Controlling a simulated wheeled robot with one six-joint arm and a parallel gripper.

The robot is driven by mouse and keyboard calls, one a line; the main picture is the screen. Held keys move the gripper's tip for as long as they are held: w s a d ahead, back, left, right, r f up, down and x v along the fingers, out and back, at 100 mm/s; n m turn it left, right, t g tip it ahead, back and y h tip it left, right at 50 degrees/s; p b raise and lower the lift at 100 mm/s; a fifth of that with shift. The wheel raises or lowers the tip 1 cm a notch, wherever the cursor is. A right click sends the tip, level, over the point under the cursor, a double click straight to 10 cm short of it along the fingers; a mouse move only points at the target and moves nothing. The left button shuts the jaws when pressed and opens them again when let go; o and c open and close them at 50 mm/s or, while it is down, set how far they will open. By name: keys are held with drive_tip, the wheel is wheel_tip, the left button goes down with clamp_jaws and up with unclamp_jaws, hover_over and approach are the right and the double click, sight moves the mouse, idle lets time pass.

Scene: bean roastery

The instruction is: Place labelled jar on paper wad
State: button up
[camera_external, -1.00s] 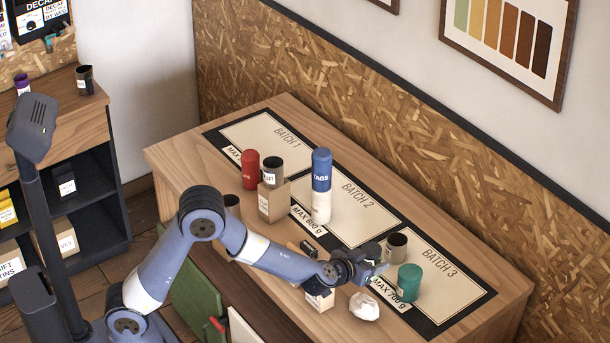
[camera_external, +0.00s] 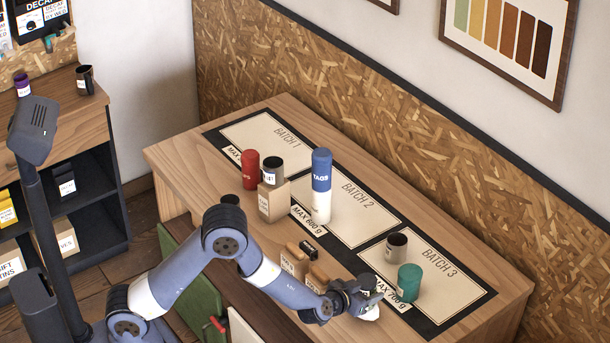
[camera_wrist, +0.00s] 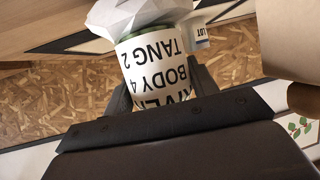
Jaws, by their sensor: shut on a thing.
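My gripper (camera_external: 358,294) is shut on the labelled jar, low over the front right of the bench. In the wrist view the labelled jar (camera_wrist: 168,68) fills the space between the fingers, its black lettering upside down and a green edge at its far end. The paper wad (camera_external: 372,313), white and crumpled, is under the gripper and partly hidden by it. In the wrist view the paper wad (camera_wrist: 128,16) is right at the jar's far end. I cannot tell whether they touch.
A green tin (camera_external: 410,283) and a dark cup (camera_external: 396,247) stand close by on the right. Small brown boxes (camera_external: 294,262) are left of the gripper. A tall blue-and-white bottle (camera_external: 321,190) and a red canister (camera_external: 250,170) stand farther back. The Batch 3 panel's right part is clear.

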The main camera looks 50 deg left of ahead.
drive_tip(key=shift+f, duration=0.15)
drive_tip(key=o, duration=1.1)
drive_tip(key=v, duration=1.2)
drive_tip(key=shift+b, duration=0.45)
